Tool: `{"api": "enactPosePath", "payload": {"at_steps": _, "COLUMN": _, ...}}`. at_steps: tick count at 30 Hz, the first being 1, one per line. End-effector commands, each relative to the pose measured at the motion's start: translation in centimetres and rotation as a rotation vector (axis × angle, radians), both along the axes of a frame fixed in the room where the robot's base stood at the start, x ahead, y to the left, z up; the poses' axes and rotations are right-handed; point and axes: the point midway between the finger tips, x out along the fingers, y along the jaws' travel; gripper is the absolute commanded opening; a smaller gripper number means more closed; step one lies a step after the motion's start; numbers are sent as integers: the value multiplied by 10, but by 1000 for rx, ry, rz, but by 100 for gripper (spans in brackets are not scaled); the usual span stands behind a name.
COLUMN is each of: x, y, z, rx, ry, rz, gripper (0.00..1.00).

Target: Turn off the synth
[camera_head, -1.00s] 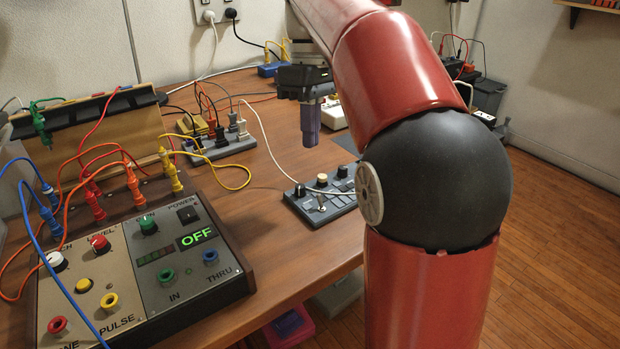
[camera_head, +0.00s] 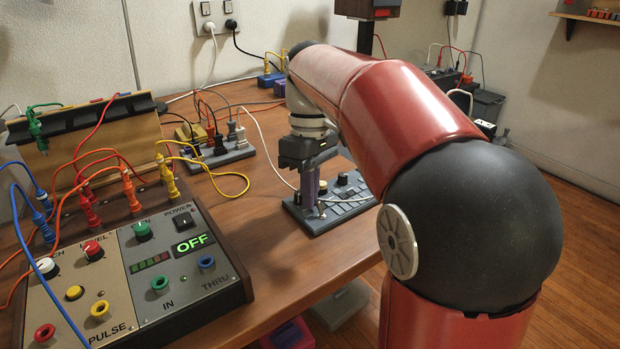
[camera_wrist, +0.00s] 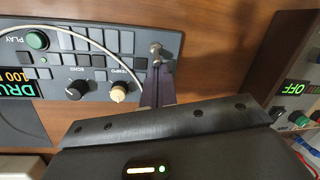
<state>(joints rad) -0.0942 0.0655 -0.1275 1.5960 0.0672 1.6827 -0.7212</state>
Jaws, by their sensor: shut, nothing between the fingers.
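The panel synth (camera_head: 165,258) stands at the left of the table, with coloured cables in it. Its display (camera_head: 193,243) reads OFF in green, and its black power switch (camera_head: 183,222) is above the display. The OFF display also shows at the right edge of the wrist view (camera_wrist: 292,88). My gripper (camera_head: 309,203) is shut and empty, pointing down over the small grey drum machine (camera_head: 345,207), away from the panel synth. In the wrist view, my fingertips (camera_wrist: 157,68) are beside a metal toggle lever (camera_wrist: 155,48) on the drum machine. I cannot tell whether they touch it.
The drum machine's display (camera_wrist: 18,85) is lit, partly cut off. A white cable crosses above its buttons. A grey power strip (camera_head: 222,152) with several plugs lies behind. Bare wooden tabletop (camera_head: 265,225) separates the synth and drum machine.

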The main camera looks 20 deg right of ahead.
Motion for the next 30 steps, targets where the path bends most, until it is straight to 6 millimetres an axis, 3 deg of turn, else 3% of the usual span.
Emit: {"api": "enactPosePath", "payload": {"at_steps": 30, "x": -4, "y": -1, "z": 2, "rx": 34, "ry": -102, "rz": 0, "gripper": 0}}
